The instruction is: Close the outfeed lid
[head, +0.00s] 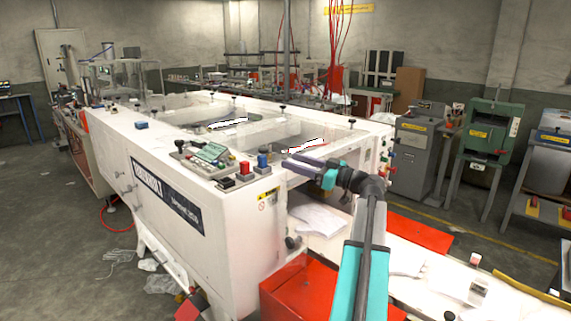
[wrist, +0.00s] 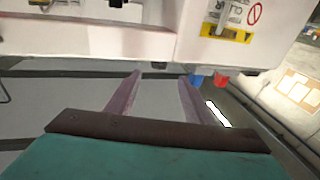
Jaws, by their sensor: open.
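The white machine (head: 215,190) has two dark, window-like panels in its top. The nearer panel (head: 318,138), at the outfeed end, has a bright white glare and a red streak. I cannot tell for sure which part is the outfeed lid, or how far open it is. My gripper (head: 288,160) is at this end of the machine, just right of the red and blue buttons, with its fingers pointing left. In the wrist view my gripper (wrist: 160,85) has its two purplish fingers spread, with nothing between them. A grey surface shows behind them. Contact cannot be seen.
A red button (head: 244,168) and a blue button (head: 263,159) stand on the machine's top edge beside my gripper. A control panel (head: 211,153) sits further left. White sheets (head: 318,218) lie below my arm, with a red box (head: 300,288) in front.

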